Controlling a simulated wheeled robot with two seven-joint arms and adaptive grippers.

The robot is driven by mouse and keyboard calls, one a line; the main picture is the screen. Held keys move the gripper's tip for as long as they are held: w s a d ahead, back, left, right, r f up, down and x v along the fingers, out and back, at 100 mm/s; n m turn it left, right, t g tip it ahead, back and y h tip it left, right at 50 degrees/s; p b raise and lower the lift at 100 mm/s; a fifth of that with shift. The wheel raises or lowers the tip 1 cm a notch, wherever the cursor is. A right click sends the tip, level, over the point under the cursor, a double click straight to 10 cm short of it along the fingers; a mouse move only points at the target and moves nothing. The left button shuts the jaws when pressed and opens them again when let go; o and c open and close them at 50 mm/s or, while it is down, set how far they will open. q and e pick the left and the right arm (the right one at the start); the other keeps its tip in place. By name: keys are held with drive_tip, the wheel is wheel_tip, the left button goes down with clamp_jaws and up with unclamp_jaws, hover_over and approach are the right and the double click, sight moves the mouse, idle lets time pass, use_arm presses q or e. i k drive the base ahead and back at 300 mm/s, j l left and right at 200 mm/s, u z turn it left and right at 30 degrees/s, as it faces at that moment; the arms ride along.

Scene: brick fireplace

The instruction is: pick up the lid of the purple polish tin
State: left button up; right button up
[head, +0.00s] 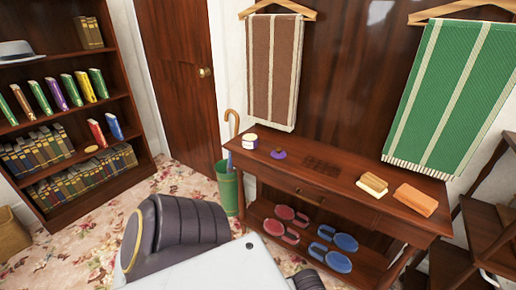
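A small round tin (250,141) with a white-and-purple side stands on the left end of the wooden console table. A purple lid-like disc (278,154) with a dark knob or spot on top lies flat on the table just right of the tin, apart from it. I cannot tell whether the tin's top is uncovered. Neither of my grippers shows in the head view.
The console table (345,185) also holds a brush (373,185) and an orange-brown block (415,199). Red and blue slippers (335,250) lie on its lower shelf. A green umbrella bin (229,187) stands at its left. Towels (273,75) hang above.

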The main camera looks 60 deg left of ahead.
sight(278, 154)
drive_tip(key=u, duration=2.15)
